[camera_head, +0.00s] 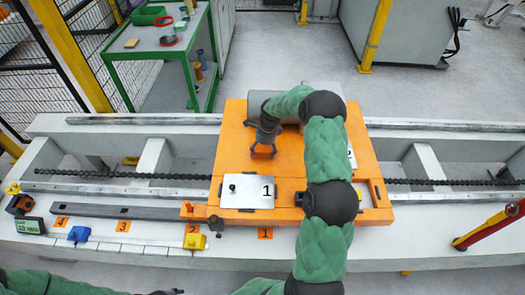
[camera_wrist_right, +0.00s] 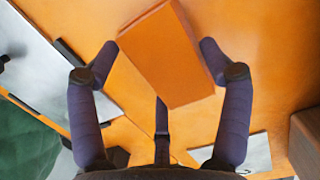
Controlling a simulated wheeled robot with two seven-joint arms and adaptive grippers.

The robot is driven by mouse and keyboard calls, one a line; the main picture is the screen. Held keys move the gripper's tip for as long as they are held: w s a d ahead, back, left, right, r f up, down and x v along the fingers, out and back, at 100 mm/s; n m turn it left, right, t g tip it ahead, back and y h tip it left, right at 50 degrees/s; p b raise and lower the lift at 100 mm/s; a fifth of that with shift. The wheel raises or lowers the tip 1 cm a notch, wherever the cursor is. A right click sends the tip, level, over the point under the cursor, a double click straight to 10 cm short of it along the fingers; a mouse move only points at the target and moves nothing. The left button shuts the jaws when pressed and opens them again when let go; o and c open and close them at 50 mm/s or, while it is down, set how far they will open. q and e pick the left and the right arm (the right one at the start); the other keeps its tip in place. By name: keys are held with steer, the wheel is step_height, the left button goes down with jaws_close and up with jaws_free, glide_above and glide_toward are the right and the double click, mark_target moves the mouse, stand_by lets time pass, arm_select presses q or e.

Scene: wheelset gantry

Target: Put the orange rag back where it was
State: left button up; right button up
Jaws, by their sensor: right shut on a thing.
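The orange rag (camera_head: 263,153) looks like a small flat orange block, over the upper left of the orange platform (camera_head: 232,140). My right gripper (camera_head: 263,143) points down and is shut on it. In the right wrist view the rag (camera_wrist_right: 165,55) lies between the two fingers of that gripper (camera_wrist_right: 162,62), tilted in the picture. The platform's same orange lies behind it, and I cannot tell whether the rag touches it. My left arm (camera_head: 55,285) shows at the bottom left; its gripper (camera_head: 168,292) is only a dark sliver at the lower edge.
A pale plate marked 1 (camera_head: 240,202) lies on the platform, left of my right arm. A grey box (camera_head: 262,104) stands behind the gripper. Orange number tags and a yellow block (camera_head: 195,241) line the front ledge. A green table (camera_head: 150,52) with small items stands at back left.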

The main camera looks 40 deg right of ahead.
mark_target(267, 151)
steer(key=shift+f, duration=0.2)
steer(key=o, duration=1)
steer(key=shift+c, duration=0.2)
steer(key=shift+r, duration=0.1)
step_height(267, 151, up, 12)
steer(key=s+d+p, duration=0.1)
steer(key=p, duration=0.4)
steer(key=shift+d, duration=0.15)
